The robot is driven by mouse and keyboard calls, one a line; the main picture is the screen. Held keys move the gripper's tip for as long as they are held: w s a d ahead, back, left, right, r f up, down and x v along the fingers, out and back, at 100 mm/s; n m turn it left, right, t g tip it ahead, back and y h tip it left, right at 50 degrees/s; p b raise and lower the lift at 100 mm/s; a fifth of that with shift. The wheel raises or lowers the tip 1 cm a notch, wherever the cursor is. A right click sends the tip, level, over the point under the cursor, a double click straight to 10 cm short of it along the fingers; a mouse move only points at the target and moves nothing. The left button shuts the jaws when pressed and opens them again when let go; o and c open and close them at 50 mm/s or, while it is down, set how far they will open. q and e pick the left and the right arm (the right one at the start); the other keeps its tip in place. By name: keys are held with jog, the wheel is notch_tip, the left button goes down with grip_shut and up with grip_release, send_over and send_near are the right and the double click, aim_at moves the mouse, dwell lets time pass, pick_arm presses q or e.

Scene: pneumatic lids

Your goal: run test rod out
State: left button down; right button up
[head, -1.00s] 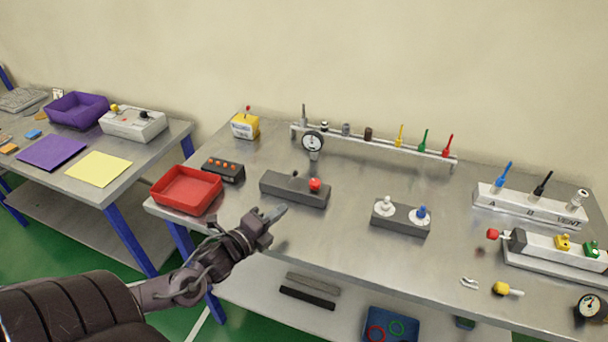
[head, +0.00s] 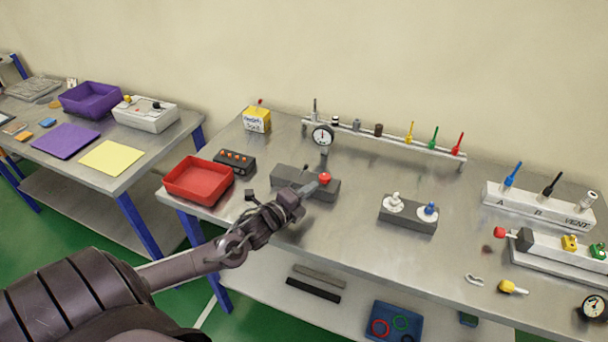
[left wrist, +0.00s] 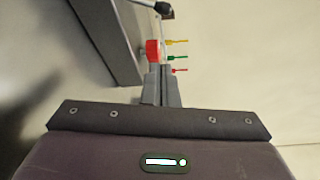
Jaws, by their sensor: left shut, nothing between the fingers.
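A dark grey valve block (head: 290,177) stands on the middle table with a red knob (head: 324,178) on its right part and a small dark lever (head: 306,167) behind. My left gripper (head: 319,185) is shut and empty, its fingertips close by the red knob. In the left wrist view the shut fingers (left wrist: 161,82) point at the red knob (left wrist: 153,50); I cannot tell whether they touch. A black-tipped metal lever (left wrist: 161,7) shows beyond. At the right, a rod with a red tip (head: 499,232) sticks out of a dark block (head: 524,239) on a white base. My right gripper is out of view.
A red tray (head: 198,181) and a box with orange buttons (head: 235,161) stand left of the valve block. A gauge (head: 322,136) stands behind it. A grey block with white and blue knobs (head: 407,216) is to the right. The table between is clear.

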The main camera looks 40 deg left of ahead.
aim_at(303, 171)
pick_arm(q)
jog(key=w+a, duration=0.1)
jog(key=w+a+p, duration=0.1)
jog(key=shift+w+r, duration=0.3)
jog(key=shift+r, duration=0.05)
jog(key=shift+w+a+p, duration=0.1)
jog(key=shift+a+p, duration=0.35)
jog(key=shift+a, duration=0.35)
